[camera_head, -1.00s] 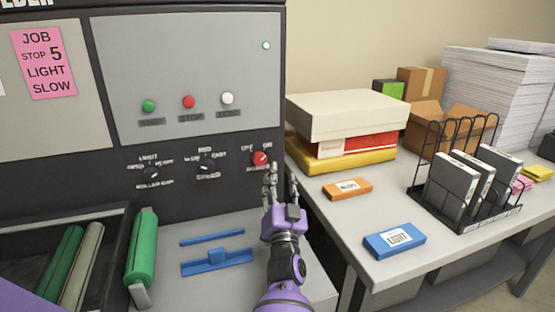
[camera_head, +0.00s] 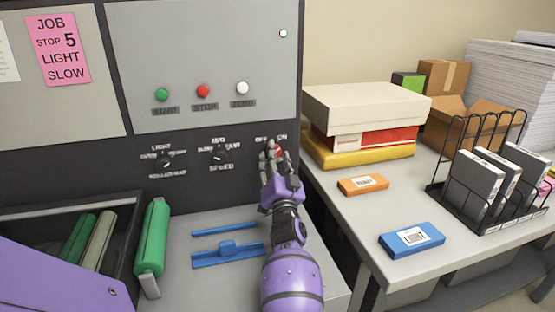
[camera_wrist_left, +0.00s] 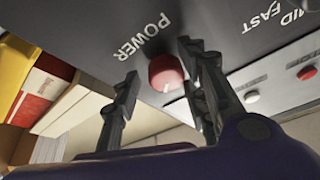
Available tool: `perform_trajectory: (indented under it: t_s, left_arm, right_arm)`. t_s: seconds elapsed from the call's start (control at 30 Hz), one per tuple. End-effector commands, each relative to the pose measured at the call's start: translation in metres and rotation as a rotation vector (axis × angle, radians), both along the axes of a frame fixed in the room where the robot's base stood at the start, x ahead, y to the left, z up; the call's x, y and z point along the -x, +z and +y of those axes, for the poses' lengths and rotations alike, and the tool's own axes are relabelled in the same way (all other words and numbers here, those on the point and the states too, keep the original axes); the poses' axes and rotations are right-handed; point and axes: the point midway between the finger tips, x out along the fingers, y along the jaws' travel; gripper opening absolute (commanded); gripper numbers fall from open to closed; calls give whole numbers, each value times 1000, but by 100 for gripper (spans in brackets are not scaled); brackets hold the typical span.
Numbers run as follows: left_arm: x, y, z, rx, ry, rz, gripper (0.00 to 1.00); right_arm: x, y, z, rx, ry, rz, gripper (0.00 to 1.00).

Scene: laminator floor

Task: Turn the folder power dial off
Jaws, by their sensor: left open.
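The red power dial (camera_head: 277,147) is on the dark front panel of the folder, under OFF and ON labels. In the head view my left gripper (camera_head: 270,152) is in front of it and covers much of it. In the left wrist view the red dial (camera_wrist_left: 165,72) shows beside the word POWER, with the open fingers of my left gripper (camera_wrist_left: 160,85) on either side of it. I cannot tell whether they touch the dial. My right gripper is not identifiable in these views.
Black speed (camera_head: 219,152) and roller gap (camera_head: 165,160) dials sit left of the power dial. Start, stop and zero buttons are above. A green roller (camera_head: 152,238) and blue parts (camera_head: 228,254) lie below. The side table (camera_head: 350,215) holds boxes and a wire rack (camera_head: 480,185).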

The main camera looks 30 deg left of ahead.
Motion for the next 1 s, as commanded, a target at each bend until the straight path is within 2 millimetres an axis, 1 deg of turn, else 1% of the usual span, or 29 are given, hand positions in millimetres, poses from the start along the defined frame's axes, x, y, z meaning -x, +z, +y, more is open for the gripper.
perform_trajectory:
  t_s: [0.13,0.17,0.43,0.77,1.0]
  left_arm:
    - [0,1,0,0,-1,-1,40]
    - [0,1,0,0,-1,-1,38]
    - [0,0,-1,1,-2,0,2]
    - [-2,0,-3,34,-6,-35,1]
    - [-5,0,-6,131,-8,-146,1]
  right_arm:
    - [-1,1,0,0,0,-2,40]
    - [-2,1,0,0,0,-3,40]
    - [-6,2,1,-1,2,-9,40]
    - [-6,1,1,-1,2,-8,40]
    - [-2,0,0,0,0,-2,40]
